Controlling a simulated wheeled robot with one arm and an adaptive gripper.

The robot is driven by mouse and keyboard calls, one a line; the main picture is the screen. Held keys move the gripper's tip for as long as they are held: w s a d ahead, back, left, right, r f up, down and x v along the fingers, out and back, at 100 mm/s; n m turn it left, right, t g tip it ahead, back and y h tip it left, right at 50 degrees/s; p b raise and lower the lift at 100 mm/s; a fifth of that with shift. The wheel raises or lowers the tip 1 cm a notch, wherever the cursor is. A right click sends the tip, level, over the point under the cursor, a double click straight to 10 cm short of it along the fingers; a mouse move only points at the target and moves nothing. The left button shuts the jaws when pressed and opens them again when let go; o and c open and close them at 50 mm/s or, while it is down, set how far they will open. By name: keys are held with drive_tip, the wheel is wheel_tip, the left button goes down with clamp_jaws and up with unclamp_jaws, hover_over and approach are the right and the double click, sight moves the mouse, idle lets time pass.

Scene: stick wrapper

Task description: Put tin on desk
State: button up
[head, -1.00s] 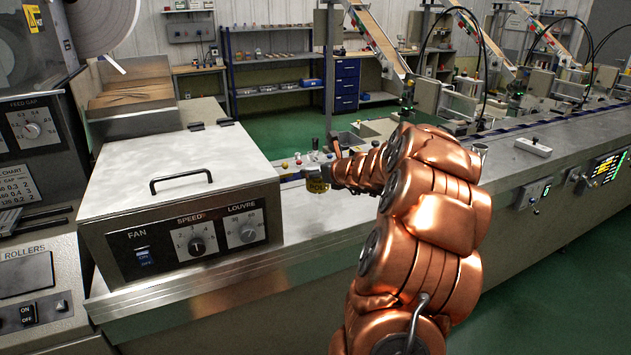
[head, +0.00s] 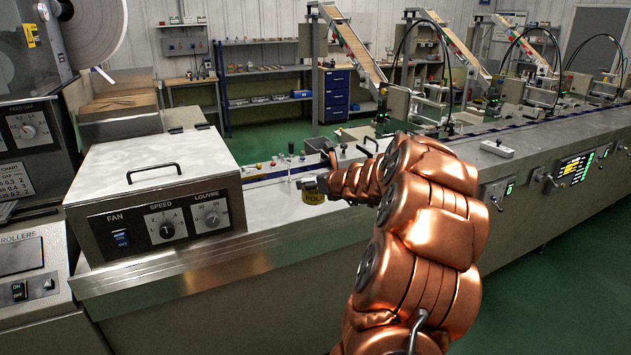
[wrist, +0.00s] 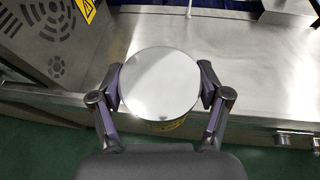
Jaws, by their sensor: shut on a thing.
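The tin (head: 314,196) has a yellow label with dark lettering in the head view. In the wrist view its round, shiny lid (wrist: 160,82) faces the camera. My gripper (wrist: 160,88) is shut on the tin, with one finger pressed to each side of it. In the head view my gripper (head: 322,180) is partly hidden by my copper arm. The tin is in front of the steel machine counter, near its front edge; I cannot tell whether it touches the surface. A desk (head: 190,80) stands by the back wall, left of the blue shelves.
A metal fan unit (head: 150,190) with knobs and a handle sits on the counter at left. The long machine counter (head: 265,225) runs right. Blue shelves (head: 265,70) and blue drawers (head: 336,95) stand at the back. Green floor (head: 560,280) is open at right.

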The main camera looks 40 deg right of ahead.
drive_tip(key=w+a+f+n+g+y, duration=0.1)
drive_tip(key=a+f+n+y, duration=0.3)
drive_tip(key=a, duration=1)
drive_tip(key=w+a+f+n+g+y, duration=0.1)
drive_tip(key=a+f+n+g+y, duration=0.2)
drive_tip(key=a+f, duration=0.6)
drive_tip(key=a+f+n+g+y, duration=0.1)
drive_tip(key=a+f+n+y, duration=0.5)
drive_tip(key=a, duration=1.4)
drive_tip(key=shift+w+a+f+g+y, duration=0.3)
drive_tip(key=shift+w+a+g, duration=0.05)
drive_tip(key=shift+w+g, duration=0.05)
